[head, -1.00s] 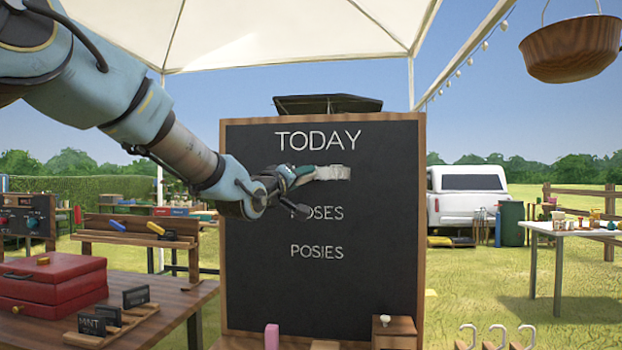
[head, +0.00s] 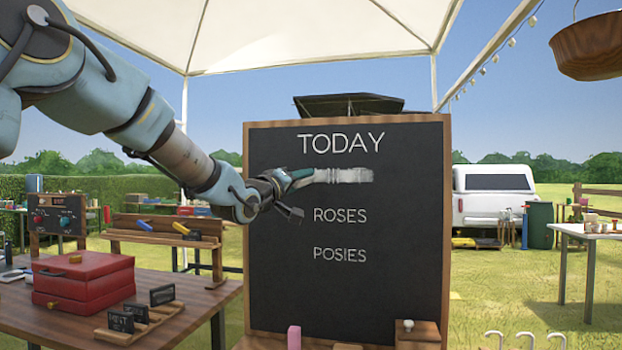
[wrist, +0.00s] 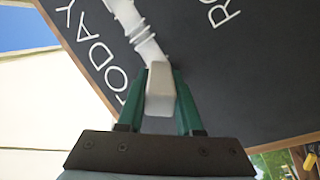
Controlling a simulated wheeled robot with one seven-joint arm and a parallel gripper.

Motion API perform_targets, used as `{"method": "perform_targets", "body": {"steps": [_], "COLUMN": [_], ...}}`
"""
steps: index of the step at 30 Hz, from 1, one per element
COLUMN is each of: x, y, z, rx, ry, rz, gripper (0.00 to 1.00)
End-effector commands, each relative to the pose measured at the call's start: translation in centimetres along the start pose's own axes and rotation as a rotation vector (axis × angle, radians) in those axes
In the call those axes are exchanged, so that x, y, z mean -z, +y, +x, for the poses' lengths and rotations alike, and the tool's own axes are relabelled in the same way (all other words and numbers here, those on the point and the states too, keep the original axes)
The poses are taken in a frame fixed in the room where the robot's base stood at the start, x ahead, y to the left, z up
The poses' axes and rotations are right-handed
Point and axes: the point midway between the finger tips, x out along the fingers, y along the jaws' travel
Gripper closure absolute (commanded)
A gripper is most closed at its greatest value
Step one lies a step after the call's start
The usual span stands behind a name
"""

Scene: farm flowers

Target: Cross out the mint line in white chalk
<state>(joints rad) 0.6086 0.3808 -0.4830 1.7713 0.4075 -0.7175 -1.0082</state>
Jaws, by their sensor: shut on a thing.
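The chalkboard (head: 345,285) stands upright in a wooden frame, lettered TODAY (head: 341,142), ROSES (head: 340,215) and POSIES (head: 340,254). A thick white chalk stroke (head: 345,175) runs across the line between TODAY and ROSES; I cannot read any word under it. My gripper (head: 294,182) is at the stroke's left end, close to the board. In the wrist view my gripper (wrist: 160,95) has its green fingers shut on a pale chalk block (wrist: 160,88). The chalk's tip meets the end of the stroke (wrist: 140,35); contact is hard to judge.
A pink block (head: 294,337) and a wooden block with a knob (head: 417,331) are at the board's foot. A table at the left holds a red box (head: 83,278) and small black signs (head: 162,295).

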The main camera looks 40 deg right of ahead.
Motion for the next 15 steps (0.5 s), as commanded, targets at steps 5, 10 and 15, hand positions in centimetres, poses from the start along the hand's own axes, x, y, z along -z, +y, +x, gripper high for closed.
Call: {"method": "perform_targets", "body": {"steps": [5,10,15], "x": [0.62,0.56,0.50], "y": [-0.38,-0.36,-0.19], "z": [-0.30,-0.29,-0.84], "rx": [-0.002,-0.003,-0.003], "ry": [-0.001,-0.001,0.000], "rz": [0.000,0.000,0.001], "gripper": [1.00,1.00,1.00]}}
